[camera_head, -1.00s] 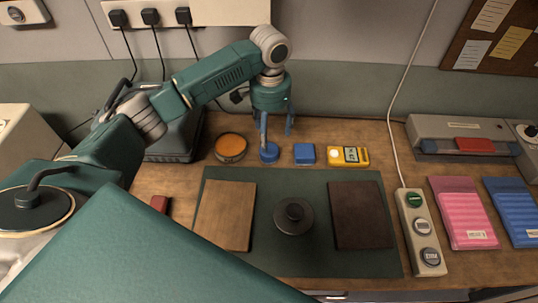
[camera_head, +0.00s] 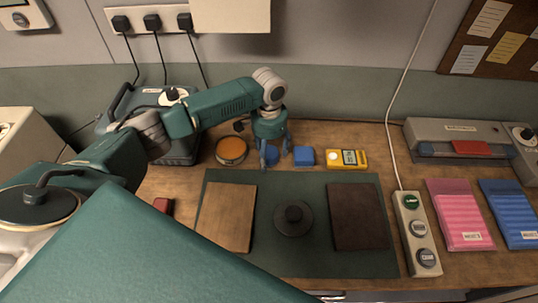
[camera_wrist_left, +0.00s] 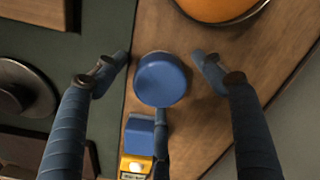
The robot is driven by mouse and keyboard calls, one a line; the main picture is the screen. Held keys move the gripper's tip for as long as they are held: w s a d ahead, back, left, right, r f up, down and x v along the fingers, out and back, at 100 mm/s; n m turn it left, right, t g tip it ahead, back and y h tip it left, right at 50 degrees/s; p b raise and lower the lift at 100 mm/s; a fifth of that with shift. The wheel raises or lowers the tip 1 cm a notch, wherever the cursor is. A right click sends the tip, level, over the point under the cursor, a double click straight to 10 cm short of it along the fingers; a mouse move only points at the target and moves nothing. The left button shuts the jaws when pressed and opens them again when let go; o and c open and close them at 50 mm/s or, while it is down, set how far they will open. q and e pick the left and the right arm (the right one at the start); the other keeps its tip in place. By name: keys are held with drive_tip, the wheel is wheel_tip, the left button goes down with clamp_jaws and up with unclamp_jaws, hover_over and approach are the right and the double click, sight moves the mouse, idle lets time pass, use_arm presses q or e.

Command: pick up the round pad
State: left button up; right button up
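The round pad, a small blue disc (camera_head: 272,154), lies on the wooden table behind the green mat. It also shows in the left wrist view (camera_wrist_left: 162,78). My left gripper (camera_head: 274,158) is above it, pointing down. Its blue fingers are spread around the pad, one on each side and a third at the near edge in the wrist view. The side fingers stand apart from the pad. Whether the third touches it I cannot tell. The gripper is open. My right gripper is out of view.
A blue square block (camera_head: 304,156) and a yellow meter (camera_head: 346,159) stand close to the right. A round orange-topped tin (camera_head: 231,149) is close on the left. The green mat (camera_head: 270,262) holds two boards and a dark knobbed disc (camera_head: 293,217).

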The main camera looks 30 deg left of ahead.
sight(269, 152)
use_arm(q)
drive_tip(key=c, duration=1.1)
drive_tip(key=shift+r, duration=0.15)
drive_tip(key=shift+c, duration=0.2)
wheel_tip(269, 152, up, 20)
drive_tip(key=b, duration=0.2)
